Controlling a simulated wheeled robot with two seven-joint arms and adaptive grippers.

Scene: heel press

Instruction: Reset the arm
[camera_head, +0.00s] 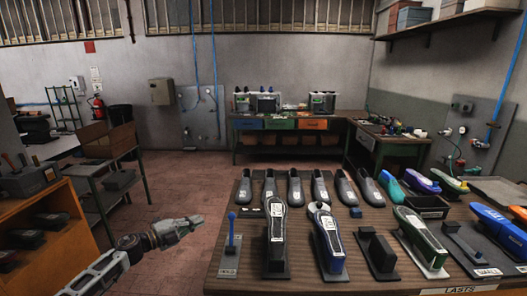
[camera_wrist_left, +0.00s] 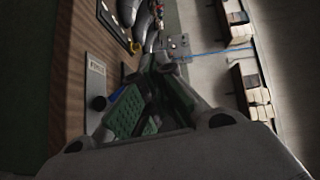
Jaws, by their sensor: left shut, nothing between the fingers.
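My left arm comes in from the lower left in the head view. Its gripper (camera_head: 190,222) is shut and empty, in the air just left of the wooden table (camera_head: 330,282). In the left wrist view the shut fingers (camera_wrist_left: 160,62) have green pads and hold nothing. The table's edge lies to their left there. My right gripper is not in view.
The table bears several grey shoe lasts (camera_head: 345,189), black presses (camera_head: 276,238), a blue-knobbed lever (camera_head: 231,240) at its left edge, and coloured lasts (camera_head: 418,181) at right. A grey shelf cart (camera_head: 118,183) stands left. Brown floor (camera_head: 180,185) is free between.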

